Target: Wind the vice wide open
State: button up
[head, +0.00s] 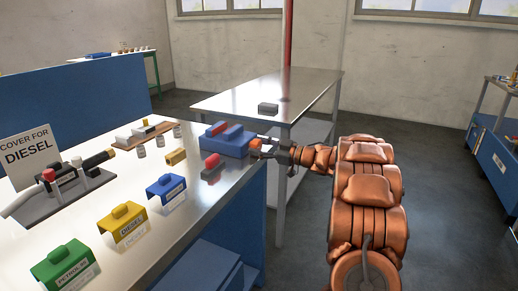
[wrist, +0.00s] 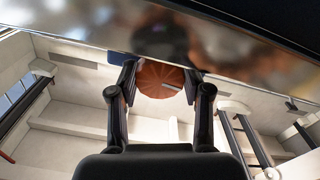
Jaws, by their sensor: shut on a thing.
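The blue vice (head: 224,145) sits at the right edge of the bench in the head view. An orange round knob (head: 256,144) is at the vice's right end, beyond the bench edge. My gripper (head: 264,150) reaches it from the right and is shut on it. In the wrist view the knob (wrist: 158,80) sits between the two dark fingers of my gripper (wrist: 160,92).
A steel table (head: 245,92) stands behind. Open floor lies to the right.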

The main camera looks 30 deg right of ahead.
jog(key=shift+a+f, duration=0.15)
jog(key=o, duration=1.2)
jog(key=shift+c, duration=0.2)
jog(key=shift+s, duration=0.1)
jog(key=v, duration=1.2)
